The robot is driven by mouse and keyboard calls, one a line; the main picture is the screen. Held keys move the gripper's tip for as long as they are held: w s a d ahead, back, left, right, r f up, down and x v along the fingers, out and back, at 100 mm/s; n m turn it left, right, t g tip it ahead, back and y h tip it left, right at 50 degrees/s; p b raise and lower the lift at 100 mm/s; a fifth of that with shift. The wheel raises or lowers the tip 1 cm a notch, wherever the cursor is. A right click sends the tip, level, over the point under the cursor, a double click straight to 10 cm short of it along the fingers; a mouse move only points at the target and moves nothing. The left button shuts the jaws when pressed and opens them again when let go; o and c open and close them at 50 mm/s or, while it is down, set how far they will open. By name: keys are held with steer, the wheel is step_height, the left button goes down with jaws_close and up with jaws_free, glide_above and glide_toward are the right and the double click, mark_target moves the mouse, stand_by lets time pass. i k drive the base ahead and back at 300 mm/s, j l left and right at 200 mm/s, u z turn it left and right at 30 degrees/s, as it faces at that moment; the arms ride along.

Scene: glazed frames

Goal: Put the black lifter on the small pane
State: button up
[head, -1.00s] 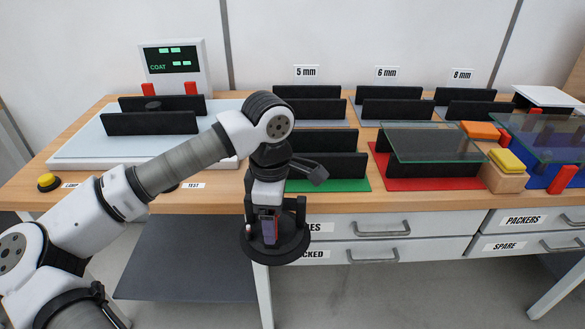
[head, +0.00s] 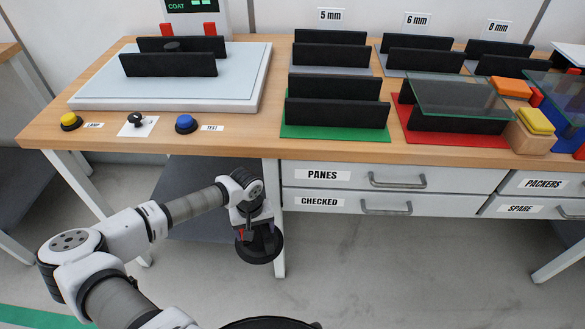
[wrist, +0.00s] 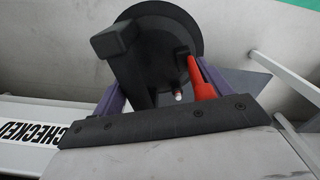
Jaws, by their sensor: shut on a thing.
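My gripper (head: 250,229) hangs in front of the bench's front edge, below the bench top. It is shut on the black lifter (head: 264,247), a round black suction disc with a block-like handle and a red lever. In the wrist view the lifter (wrist: 187,38) fills the space beyond the purple-sided fingers (wrist: 160,92). A clear glass pane (head: 455,93) lies across black racks on the red mat (head: 480,143). Another clear pane (head: 567,90) lies over the blue mat at the right edge, partly cut off. I cannot tell which is the small one.
Empty black racks stand on the green mat (head: 335,132). Orange and yellow blocks (head: 536,120) stand beside the red mat. Drawers are shut.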

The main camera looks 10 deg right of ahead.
mark_target(458, 93)
steer(key=j, duration=0.4)
steer(key=j+z, duration=0.25)
steer(key=j, duration=0.2)
steer(key=z, duration=0.8)
steer(key=i+j, duration=0.05)
